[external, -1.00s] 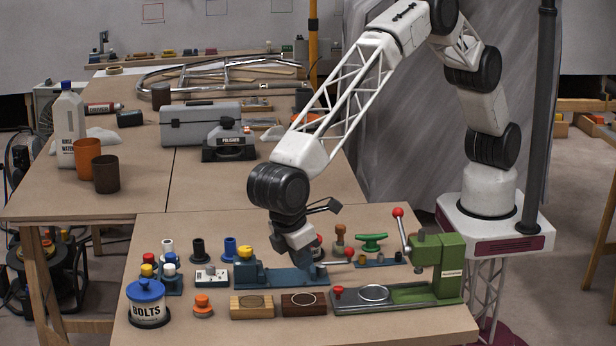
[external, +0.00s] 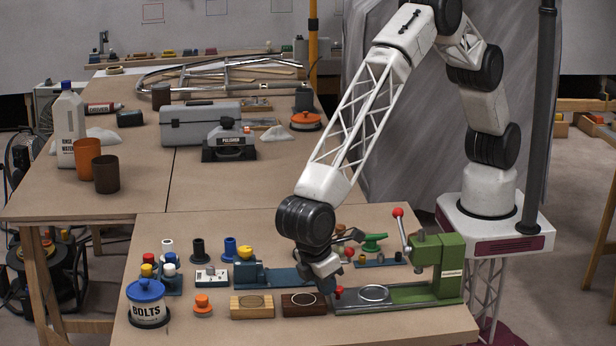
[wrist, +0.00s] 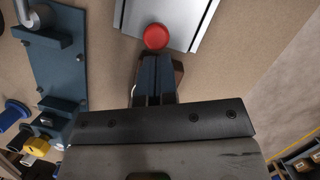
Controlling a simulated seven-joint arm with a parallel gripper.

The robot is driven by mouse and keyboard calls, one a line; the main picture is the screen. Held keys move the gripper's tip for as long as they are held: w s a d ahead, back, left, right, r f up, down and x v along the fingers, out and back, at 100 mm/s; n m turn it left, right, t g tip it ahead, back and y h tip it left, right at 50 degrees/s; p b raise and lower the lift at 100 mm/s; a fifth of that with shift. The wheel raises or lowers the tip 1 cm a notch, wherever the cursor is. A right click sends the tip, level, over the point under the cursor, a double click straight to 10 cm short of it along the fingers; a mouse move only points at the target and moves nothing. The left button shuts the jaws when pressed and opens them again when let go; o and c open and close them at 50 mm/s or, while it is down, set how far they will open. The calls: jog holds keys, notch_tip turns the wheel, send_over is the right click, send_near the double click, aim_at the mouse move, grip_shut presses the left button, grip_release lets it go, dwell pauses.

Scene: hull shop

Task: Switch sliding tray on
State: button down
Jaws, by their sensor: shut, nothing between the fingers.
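The sliding tray (external: 358,299) is a flat grey metal plate on the green press (external: 450,262), with a ring on it and a red knob (external: 338,291) at its left end. My gripper (external: 329,300) is low at the left end of the tray, right beside the red knob. In the wrist view the shut fingers (wrist: 156,80) point at the red knob (wrist: 156,37) on the near end of the tray (wrist: 190,20). A small gap seems to lie between fingertips and knob; I cannot tell whether they touch. The fingers hold nothing.
A dark wooden block (external: 303,305) stands just left of my gripper, with a lighter block (external: 251,306) beyond it. A blue fixture (external: 280,278) lies behind. The press's red-knobbed lever (external: 398,213) stands up at the right. The bench front is clear.

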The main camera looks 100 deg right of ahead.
jog(key=shift+s, duration=0.15)
send_near(378, 297)
jog(key=x, duration=0.5)
jog(key=shift+s, duration=0.15)
dwell(0.4)
jog(key=shift+w+a, duration=0.3)
jog(key=shift+w, duration=0.2)
jog(key=w, duration=0.1)
jog(key=w+a, duration=0.1)
jog(key=shift+w+a+r, duration=0.2)
jog(key=shift+w+r, duration=0.15)
jog(key=shift+w, duration=0.05)
jog(key=v, duration=1)
jog(key=shift+s, duration=0.1)
jog(key=shift+d, duration=0.1)
